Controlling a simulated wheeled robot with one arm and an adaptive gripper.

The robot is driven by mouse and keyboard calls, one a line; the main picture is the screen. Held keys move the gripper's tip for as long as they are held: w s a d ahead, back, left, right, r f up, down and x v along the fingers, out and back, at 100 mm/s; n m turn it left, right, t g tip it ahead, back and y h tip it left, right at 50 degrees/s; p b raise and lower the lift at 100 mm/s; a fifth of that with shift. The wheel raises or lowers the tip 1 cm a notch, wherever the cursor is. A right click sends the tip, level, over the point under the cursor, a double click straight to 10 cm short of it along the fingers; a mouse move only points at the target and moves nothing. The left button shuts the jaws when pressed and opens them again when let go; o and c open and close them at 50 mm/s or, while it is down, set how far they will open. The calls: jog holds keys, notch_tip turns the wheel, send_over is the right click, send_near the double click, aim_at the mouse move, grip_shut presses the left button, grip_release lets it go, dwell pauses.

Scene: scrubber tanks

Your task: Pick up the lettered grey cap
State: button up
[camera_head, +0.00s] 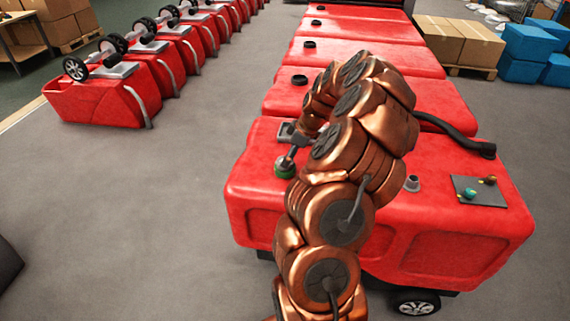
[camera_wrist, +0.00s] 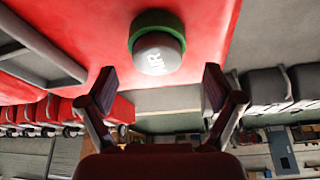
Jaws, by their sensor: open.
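The grey cap (camera_wrist: 157,54) has white letters on its face, which read upside down and are partly unclear. It sits in a green ring (camera_wrist: 150,20) on the red tank (camera_wrist: 215,25). In the head view the green ring (camera_head: 284,173) shows at the left edge of the nearest red tank (camera_head: 262,190); the cap is hard to make out there. My gripper (camera_wrist: 159,80) is open and empty, one finger on each side, with the cap ahead between the fingertip directions. In the head view my gripper (camera_head: 289,157) is just above the ring, partly hidden by my arm.
More red tanks (camera_head: 340,91) line up behind. Red scrubber units (camera_head: 105,96) stand at left. The grey floor between is clear.

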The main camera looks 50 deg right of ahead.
jog(key=shift+p+x, duration=0.35)
jog(key=shift+x, duration=1.3)
jog(key=shift+w+d+r, duration=0.1)
jog(key=c, duration=1)
jog(key=shift+r+b, duration=0.7)
jog(key=shift+r, duration=0.95)
jog(key=shift+s+r, duration=0.1)
jog(key=shift+s, duration=0.15)
jog(key=s+a+b, duration=0.2)
jog(key=s, duration=0.5)
jog(key=s+a+r+b, duration=0.1)
jog(key=s+a, duration=0.2)
jog(key=s, duration=0.4)
jog(key=shift+s+r+b, duration=0.35)
jog(key=shift+r, duration=1.05)
jog(key=shift+r, duration=2.35)
